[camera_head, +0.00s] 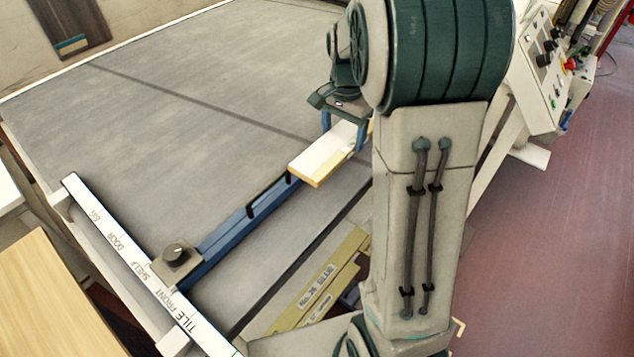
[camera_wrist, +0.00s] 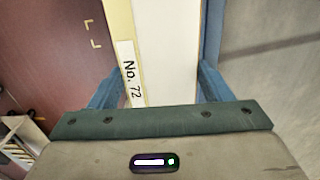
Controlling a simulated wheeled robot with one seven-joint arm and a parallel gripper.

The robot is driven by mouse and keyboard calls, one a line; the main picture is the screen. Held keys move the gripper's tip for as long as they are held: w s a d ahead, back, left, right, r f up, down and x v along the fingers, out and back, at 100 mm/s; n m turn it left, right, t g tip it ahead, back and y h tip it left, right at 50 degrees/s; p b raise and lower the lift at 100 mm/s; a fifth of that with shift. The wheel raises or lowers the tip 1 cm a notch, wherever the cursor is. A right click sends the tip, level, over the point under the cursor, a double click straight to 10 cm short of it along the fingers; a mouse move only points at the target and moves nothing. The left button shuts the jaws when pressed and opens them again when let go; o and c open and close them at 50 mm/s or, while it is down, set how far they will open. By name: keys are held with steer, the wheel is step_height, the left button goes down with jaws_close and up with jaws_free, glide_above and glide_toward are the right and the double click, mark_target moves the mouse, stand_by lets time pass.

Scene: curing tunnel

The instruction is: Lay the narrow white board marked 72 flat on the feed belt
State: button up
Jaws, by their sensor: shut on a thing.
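The narrow white board (camera_head: 328,152) has a white face and a bare wood-coloured edge. In the wrist view the board (camera_wrist: 168,50) carries a label reading No. 72 on its side. My gripper (camera_head: 346,130) is shut on it, with a blue finger on each side of the board (camera_wrist: 160,85). The grey feed belt (camera_head: 190,110) spreads under and beyond the board. My arm hides the board's right part, and I cannot tell whether the board touches the belt.
A yellowish labelled beam (camera_head: 322,285) lies at the near edge. The belt's far left is clear. A control panel (camera_head: 540,65) stands right.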

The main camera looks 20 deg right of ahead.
steer(key=p, duration=0.1)
glide_above(319, 198)
step_height(319, 198, down, 5)
steer(key=shift+d+f, duration=0.1)
steer(key=shift+f, duration=2.2)
steer(key=shift+f, duration=0.2)
steer(key=o, duration=0.8)
steer(key=shift+r, duration=0.1)
steer(key=shift+r, duration=0.1)
